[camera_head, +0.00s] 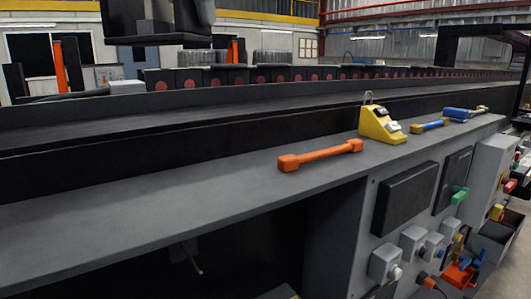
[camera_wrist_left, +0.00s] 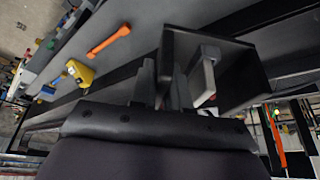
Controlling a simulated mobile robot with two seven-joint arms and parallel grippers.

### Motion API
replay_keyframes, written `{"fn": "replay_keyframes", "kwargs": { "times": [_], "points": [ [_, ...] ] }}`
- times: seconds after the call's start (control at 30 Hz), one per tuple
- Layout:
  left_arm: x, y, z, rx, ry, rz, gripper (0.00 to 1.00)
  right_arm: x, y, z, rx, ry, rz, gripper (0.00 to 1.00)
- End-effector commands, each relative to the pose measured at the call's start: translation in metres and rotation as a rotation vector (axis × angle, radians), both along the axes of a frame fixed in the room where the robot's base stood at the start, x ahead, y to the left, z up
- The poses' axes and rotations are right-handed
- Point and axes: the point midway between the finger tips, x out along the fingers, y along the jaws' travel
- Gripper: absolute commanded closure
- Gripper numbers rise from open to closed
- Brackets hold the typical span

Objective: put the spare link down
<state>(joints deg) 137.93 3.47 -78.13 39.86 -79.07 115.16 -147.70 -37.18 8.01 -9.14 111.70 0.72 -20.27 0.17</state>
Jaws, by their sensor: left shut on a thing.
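The spare link (camera_head: 150,20) is a dark, boxy piece with a flat lower edge, in the air at the top left of the head view, cut off by the frame. In the left wrist view the dark link (camera_wrist_left: 240,75) stands beyond the fingers, with a grey part and a small red patch by it. My left gripper (camera_wrist_left: 165,82) is shut on the link; where the fingers touch it is hard to see. My right gripper is in neither view.
A long grey ledge (camera_head: 200,178) runs below, its left part bare. An orange bar (camera_head: 320,155), a yellow block (camera_head: 382,125) and blue-and-yellow tools (camera_head: 430,126) lie farther right. Behind stands a row of black chain links (camera_head: 265,75) with red discs.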

Motion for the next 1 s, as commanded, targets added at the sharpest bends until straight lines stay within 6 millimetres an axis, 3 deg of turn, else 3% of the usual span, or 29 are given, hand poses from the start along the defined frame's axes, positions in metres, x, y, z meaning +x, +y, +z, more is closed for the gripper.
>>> {"fn": "replay_keyframes", "kwargs": {
  "times": [0.37, 0.53, 0.8, 1.0],
  "points": [
    [0.0, 0.001, -0.034, 0.0, 0.002, -0.004, 1.0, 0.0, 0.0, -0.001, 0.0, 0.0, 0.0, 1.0],
    [0.0, 0.001, -0.063, -0.001, 0.002, -0.003, 1.0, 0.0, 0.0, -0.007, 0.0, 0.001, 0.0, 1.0],
    [0.0, 0.001, -0.132, 0.001, 0.002, -0.001, 1.0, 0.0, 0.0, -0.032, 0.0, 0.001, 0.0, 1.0],
    [0.0, 0.001, -0.158, -0.001, -0.001, 0.001, 1.0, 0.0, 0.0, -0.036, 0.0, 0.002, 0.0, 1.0]
  ]
}}
